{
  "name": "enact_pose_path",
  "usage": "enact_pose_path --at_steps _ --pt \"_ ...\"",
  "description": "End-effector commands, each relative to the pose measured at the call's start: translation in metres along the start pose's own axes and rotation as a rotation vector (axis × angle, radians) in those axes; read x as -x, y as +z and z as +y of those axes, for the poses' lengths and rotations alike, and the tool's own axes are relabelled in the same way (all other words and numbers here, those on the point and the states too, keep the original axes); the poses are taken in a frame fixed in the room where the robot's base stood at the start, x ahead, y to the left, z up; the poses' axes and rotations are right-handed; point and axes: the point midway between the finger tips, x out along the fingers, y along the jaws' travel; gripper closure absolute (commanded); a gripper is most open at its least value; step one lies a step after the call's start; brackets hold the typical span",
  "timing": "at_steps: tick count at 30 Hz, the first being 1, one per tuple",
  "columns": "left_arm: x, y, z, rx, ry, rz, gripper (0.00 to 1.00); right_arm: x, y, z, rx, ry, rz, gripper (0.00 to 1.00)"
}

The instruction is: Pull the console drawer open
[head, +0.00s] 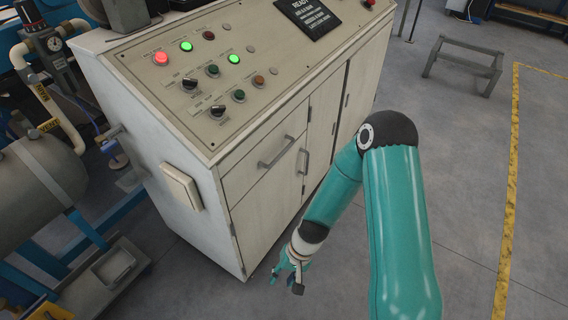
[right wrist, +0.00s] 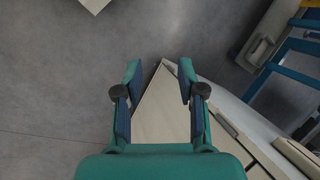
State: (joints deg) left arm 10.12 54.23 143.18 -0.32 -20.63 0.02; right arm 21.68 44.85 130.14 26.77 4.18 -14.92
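The console (head: 205,95) is a cream cabinet with a sloped button panel. Its drawer (head: 245,176) sits under the panel, at the left of the front, and its front looks flush. The drawer has a grey bar handle (head: 277,151). My right gripper (head: 288,280) is low near the floor, in front of the console's lower part and well below the handle. In the right wrist view its two fingers (right wrist: 158,90) are spread with nothing held between them. My left gripper is out of view.
A cabinet door (head: 268,220) is under the drawer, with more narrow doors to its right. A tank (head: 40,180) and blue frame stand at left. Grey floor (head: 465,160) is free at right, with a low stand (head: 463,60).

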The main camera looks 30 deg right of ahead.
Motion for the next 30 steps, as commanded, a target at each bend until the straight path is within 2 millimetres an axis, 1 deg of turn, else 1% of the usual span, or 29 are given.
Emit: enact_pose_path --at_steps 1,2,3,5,6,8,9,11,12,15,18,19,21,23,26,30 --pt "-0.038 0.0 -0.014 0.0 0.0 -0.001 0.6 -0.016 -0.036 0.015 -0.107 -0.067 0.021 0.61" --pt "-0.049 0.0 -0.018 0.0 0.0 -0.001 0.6 -0.013 -0.052 0.018 -0.162 -0.116 0.027 0.61" --pt "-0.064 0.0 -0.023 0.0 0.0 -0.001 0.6 -0.006 -0.075 0.022 -0.226 -0.193 0.041 0.61" --pt "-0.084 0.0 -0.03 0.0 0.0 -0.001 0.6 0.012 -0.112 0.026 -0.306 -0.327 0.082 0.61" --pt "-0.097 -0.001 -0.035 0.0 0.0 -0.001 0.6 0.028 -0.137 0.029 -0.343 -0.422 0.122 0.61" --pt "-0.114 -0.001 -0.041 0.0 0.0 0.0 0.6 0.059 -0.171 0.035 -0.376 -0.565 0.196 0.61" --pt "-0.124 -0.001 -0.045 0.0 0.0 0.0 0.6 0.082 -0.19 0.04 -0.385 -0.655 0.252 0.61" --pt "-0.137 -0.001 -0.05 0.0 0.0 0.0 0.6 0.118 -0.214 0.049 -0.38 -0.774 0.341 0.61" --pt "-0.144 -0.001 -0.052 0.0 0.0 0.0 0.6 0.141 -0.226 0.055 -0.369 -0.842 0.397 0.61" --pt "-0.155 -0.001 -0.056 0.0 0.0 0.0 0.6 0.19 -0.243 0.067 -0.331 -0.965 0.515 0.61" --pt "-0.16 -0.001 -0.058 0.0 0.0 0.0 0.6 0.219 -0.249 0.072 -0.3 -1.03 0.585 0.61" --pt "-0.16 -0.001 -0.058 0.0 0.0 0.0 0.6 0.224 -0.25 0.072 -0.294 -1.039 0.596 0.61" --pt "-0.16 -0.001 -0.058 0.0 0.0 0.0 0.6 0.229 -0.253 0.07 -0.288 -1.053 0.608 0.61" --pt "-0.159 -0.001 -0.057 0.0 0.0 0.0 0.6 0.228 -0.256 0.066 -0.287 -1.055 0.608 0.61" --pt "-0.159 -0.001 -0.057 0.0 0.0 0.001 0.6 0.223 -0.264 0.055 -0.286 -1.055 0.604 0.61" --pt "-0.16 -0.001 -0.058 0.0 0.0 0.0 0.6 0.213 -0.279 0.036 -0.287 -1.053 0.602 0.61"
